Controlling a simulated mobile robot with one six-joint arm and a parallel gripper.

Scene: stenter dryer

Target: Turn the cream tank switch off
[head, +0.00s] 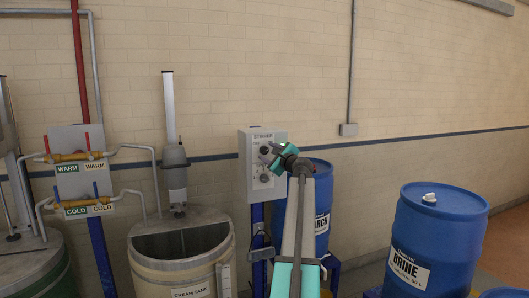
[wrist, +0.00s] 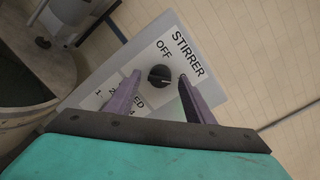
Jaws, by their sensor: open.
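The grey stirrer switch box (head: 257,190) stands on a blue post beside the cream tank (head: 150,282). In the wrist view its panel (wrist: 185,52) reads STIRRER and OFF, with other lettering partly hidden by a finger. A round black knob (wrist: 159,76) sits on the panel below the word OFF. I cannot tell surely which mark its pointer faces. My gripper (wrist: 159,80) is open, with one purple finger on each side of the knob in the picture. Contact with it does not show. In the head view my gripper (head: 268,154) is in front of the box's upper part.
Warm and cold valves (head: 82,156) with pipes are on a panel at the left. A stirrer column (head: 175,165) rises over the cream tank. A blue brine drum (head: 435,235) stands at the right, and another blue drum (head: 322,190) is close behind my arm.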

